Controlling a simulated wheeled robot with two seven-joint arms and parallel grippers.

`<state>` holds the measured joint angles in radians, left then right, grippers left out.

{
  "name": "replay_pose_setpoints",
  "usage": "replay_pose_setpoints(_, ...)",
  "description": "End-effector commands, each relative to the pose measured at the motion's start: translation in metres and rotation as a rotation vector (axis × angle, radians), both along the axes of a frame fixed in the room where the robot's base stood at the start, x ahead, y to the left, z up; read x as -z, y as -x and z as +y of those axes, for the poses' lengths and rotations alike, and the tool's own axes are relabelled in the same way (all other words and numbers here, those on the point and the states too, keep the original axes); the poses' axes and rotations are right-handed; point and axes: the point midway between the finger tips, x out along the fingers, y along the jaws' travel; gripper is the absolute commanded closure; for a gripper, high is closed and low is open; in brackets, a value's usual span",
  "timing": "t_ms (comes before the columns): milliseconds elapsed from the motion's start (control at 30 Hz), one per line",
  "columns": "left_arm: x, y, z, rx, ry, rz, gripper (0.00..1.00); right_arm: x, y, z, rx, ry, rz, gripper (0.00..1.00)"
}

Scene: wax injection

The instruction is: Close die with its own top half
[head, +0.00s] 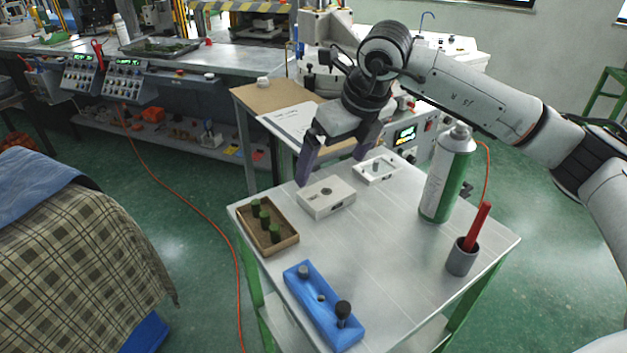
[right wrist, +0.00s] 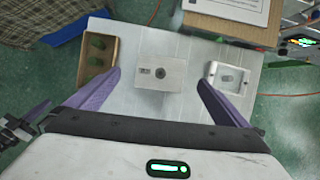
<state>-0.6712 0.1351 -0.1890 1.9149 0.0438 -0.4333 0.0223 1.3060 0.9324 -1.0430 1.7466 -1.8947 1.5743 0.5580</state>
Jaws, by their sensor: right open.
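A pale rectangular block (head: 326,197) with a round hole in its top lies on the table; it looks like a die's top half. It also shows in the right wrist view (right wrist: 160,84), centred between my fingers. A second pale die half (head: 377,169), with an open recess and a small grey-green piece in it, lies behind it to the right. It shows at the right in the wrist view (right wrist: 226,66), apart from the block. My right gripper (head: 332,168) is open and empty above the block, purple fingers spread wider than it. My left gripper is not in view.
A brown tray (head: 285,245) with several green pieces is left of the block. A blue holder (head: 318,325) stands at the front. A green-and-white spray can (head: 445,175) and a grey cup (head: 461,259) with a red tool stand right. The table's middle is clear.

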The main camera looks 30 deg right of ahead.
Motion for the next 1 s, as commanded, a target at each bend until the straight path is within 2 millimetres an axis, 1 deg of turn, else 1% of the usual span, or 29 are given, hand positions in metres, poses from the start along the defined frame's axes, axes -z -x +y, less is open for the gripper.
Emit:
replay_pose_setpoints(33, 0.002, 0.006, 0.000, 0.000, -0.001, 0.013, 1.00, 0.009, -0.002, 0.001, 0.000, 0.000, 0.005, 0.00)
replay_pose_setpoints(100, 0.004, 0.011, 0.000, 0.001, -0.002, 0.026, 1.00, 0.018, -0.006, 0.001, 0.000, 0.000, 0.004, 0.00)
replay_pose_setpoints(233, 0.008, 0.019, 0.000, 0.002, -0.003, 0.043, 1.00, 0.031, -0.011, 0.002, -0.001, -0.002, 0.002, 0.00)
replay_pose_setpoints(367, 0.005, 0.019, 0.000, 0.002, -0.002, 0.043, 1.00, 0.040, -0.013, 0.001, 0.000, 0.000, 0.003, 0.00)
replay_pose_setpoints(533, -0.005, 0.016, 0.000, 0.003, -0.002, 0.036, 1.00, 0.064, -0.015, -0.002, 0.000, 0.000, 0.005, 0.00)
replay_pose_setpoints(633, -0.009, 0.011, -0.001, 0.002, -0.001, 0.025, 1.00, 0.077, -0.021, -0.001, -0.001, -0.001, 0.003, 0.00)
replay_pose_setpoints(767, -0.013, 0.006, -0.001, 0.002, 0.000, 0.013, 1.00, 0.085, -0.024, -0.001, -0.001, -0.002, 0.001, 0.00)
replay_pose_setpoints(967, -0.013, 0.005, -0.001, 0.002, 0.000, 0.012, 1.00, 0.085, -0.025, -0.001, -0.002, -0.001, 0.000, 0.00)
replay_pose_setpoints(1000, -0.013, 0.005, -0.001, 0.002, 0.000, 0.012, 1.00, 0.085, -0.024, -0.001, -0.002, -0.001, 0.000, 0.07)
